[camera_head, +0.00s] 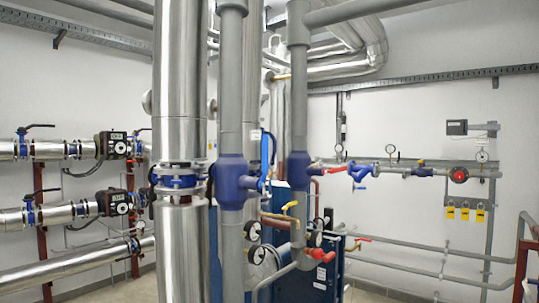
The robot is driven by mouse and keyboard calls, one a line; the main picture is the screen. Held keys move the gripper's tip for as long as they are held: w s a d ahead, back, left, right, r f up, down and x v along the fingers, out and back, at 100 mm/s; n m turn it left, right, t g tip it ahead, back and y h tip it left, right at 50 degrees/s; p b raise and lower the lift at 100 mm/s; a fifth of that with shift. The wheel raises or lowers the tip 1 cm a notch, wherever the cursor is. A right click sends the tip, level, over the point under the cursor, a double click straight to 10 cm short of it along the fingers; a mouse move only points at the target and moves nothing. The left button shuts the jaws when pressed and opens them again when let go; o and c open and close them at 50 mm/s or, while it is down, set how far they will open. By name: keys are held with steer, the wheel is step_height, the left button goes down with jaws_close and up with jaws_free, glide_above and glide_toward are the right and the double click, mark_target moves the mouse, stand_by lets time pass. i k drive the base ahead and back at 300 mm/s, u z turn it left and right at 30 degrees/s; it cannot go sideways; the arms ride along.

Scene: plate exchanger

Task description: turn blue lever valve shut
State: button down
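I cannot tell for sure which valve the blue lever belongs to, as the pipes partly hide that spot. My gripper is not in view.
A thick silver insulated pipe (181,90) stands left of the valves. Below are a yellow lever (290,206), gauges (257,254) and red-handled fittings (322,256). Pumps (112,145) line the left wall. Open space shows before the right wall (400,120).

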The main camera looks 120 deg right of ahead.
mark_target(265, 137)
steer(key=i, duration=0.65)
steer(key=z, duration=3.35)
steer(key=i, duration=0.15)
steer(key=u, duration=1)
